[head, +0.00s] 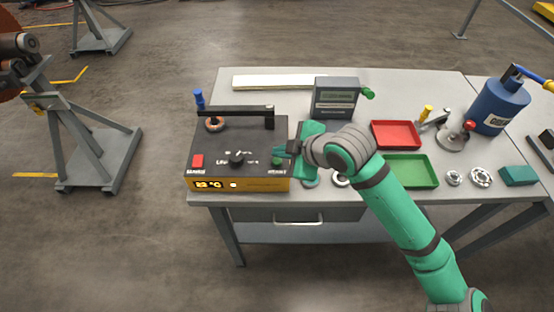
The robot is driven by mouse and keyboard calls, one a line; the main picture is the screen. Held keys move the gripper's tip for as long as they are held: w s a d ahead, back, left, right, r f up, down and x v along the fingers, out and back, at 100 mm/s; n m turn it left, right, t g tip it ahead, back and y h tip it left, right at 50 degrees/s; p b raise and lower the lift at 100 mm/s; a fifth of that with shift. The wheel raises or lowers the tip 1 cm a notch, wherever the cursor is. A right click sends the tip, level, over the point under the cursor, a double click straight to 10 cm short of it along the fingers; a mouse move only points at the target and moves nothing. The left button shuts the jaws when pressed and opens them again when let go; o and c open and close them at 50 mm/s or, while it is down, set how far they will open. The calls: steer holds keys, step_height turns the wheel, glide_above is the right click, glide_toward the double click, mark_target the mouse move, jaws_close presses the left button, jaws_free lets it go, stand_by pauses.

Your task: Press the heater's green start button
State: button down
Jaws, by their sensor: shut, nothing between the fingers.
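The heater (215,150) is a dark box with a yellow front strip at the left end of the table. Its top face carries a red button (198,161) at the left, a black knob (236,158) in the middle and the green start button (277,161) at the right. A lit display shows on the front strip. My gripper (277,150) is shut and empty, its tip over the heater's right side, very near the green button. I cannot tell whether it touches the button.
A grey meter (336,97) stands behind my gripper. A red tray (396,134) and a green tray (412,171) lie right of my arm. Bearings (481,177), a teal block (518,176) and a blue bottle (499,106) are further right.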

mark_target(280, 164)
step_height(280, 164, up, 5)
steer(key=shift+f, duration=0.15)
stand_by(0.3)
